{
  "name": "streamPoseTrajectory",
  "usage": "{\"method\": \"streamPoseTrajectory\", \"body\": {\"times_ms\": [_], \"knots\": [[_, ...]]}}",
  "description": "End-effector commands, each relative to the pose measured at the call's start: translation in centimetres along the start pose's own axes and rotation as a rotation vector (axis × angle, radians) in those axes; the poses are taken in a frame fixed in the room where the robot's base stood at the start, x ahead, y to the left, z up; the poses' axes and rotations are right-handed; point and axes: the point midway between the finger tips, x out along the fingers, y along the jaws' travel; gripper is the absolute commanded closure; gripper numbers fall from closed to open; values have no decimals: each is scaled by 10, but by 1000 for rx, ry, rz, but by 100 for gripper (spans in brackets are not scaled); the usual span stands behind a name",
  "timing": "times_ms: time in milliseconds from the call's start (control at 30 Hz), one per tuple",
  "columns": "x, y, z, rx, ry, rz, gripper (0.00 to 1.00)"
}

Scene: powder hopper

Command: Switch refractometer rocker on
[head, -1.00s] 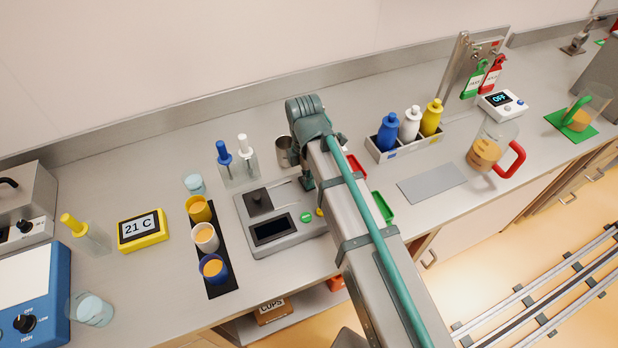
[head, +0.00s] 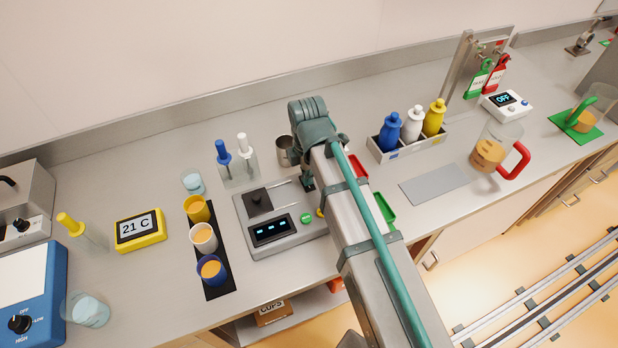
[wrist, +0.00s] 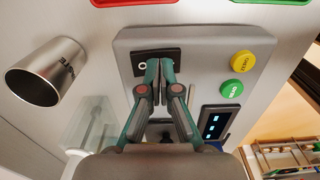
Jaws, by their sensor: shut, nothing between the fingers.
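The refractometer (head: 287,243) is a grey bench unit in the middle of the counter. Its display (head: 271,230) is lit with pale blue marks; the lit display also shows in the wrist view (wrist: 214,123). The black rocker (wrist: 141,66), with a white O on its visible end, sits on the unit's top face in the wrist view. My gripper (wrist: 160,62) is shut and empty, its fingertips at the rocker and covering its other end. In the head view my arm hides the rocker, and my gripper (head: 308,185) is over the unit's far right part.
A green button (wrist: 232,89) and a yellow button (wrist: 242,64) are on the same panel. A metal cup (wrist: 47,71) stands close by. Red (head: 357,165) and green (head: 385,208) trays lie right of the arm. Several cups stand on a black mat (head: 220,289) at left.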

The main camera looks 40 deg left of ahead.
Motion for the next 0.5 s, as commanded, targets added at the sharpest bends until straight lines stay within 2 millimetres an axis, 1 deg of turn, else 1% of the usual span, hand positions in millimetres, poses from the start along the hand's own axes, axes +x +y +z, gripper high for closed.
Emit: {"method": "streamPoseTrajectory", "body": {"times_ms": [333,500], "knots": [[-1,0,0,0,0,0,100],[-14,-1,1,2,0,0,100]]}}
